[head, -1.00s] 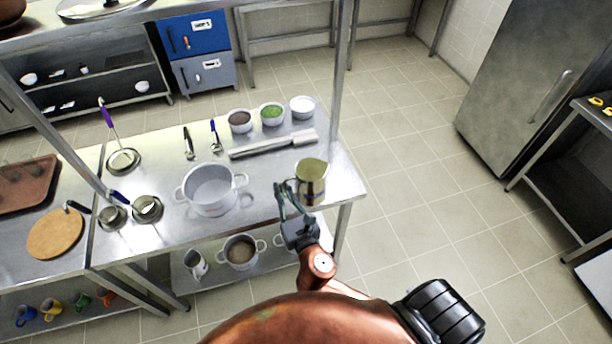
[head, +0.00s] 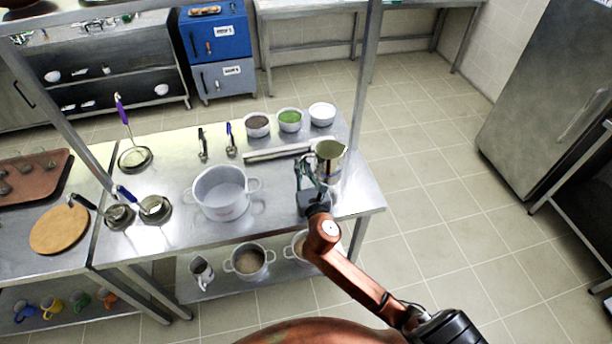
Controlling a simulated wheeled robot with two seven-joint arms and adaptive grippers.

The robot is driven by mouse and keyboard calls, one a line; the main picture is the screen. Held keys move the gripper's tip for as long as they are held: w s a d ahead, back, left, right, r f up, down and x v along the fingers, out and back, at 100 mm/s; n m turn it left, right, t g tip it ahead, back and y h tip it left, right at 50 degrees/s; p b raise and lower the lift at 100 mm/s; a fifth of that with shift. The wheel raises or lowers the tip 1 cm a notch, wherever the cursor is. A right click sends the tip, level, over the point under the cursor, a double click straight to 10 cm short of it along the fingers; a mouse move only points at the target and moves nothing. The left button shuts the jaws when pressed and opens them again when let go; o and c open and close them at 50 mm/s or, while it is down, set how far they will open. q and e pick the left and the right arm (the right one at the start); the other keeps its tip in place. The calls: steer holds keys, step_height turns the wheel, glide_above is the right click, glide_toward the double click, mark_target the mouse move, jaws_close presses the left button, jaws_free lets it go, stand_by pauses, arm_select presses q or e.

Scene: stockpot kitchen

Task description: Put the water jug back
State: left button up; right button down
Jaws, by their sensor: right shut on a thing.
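A shiny metal jug (head: 330,163) is at the right end of the steel counter (head: 272,222), and its open top faces up. It looks roughly upright. My right gripper (head: 314,182) is shut on its left side. I cannot tell whether the jug's base touches the counter. Another metal jug (head: 201,273) stands on the lower shelf, left of the pots. My left gripper is not in view.
A large pot (head: 222,194) stands mid-counter. Several bowls, including a white bowl (head: 322,114), line the back edge. A long metal bar (head: 275,152) lies behind the held jug, which overlaps its right end. Lower-shelf pots include one (head: 249,261) below the front edge.

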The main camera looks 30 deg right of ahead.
steer(key=shift+w+d+f+b, duration=0.25)
steer(key=shift+d+f+b, duration=0.2)
steer(key=shift+f, duration=0.65)
steer(key=shift+w+d+f+b, duration=0.25)
steer(key=shift+f+b, duration=0.25)
steer(key=shift+f, duration=0.55)
steer(key=shift+w+d+f+b, duration=0.2)
steer(key=shift+d+f+b, duration=0.3)
steer(key=shift+f, duration=0.6)
steer(key=c, duration=2)
jaws_free()
steer(key=shift+c, duration=0.2)
steer(key=shift+r, duration=0.2)
steer(key=p+v, duration=0.1)
steer(key=v, duration=1.1)
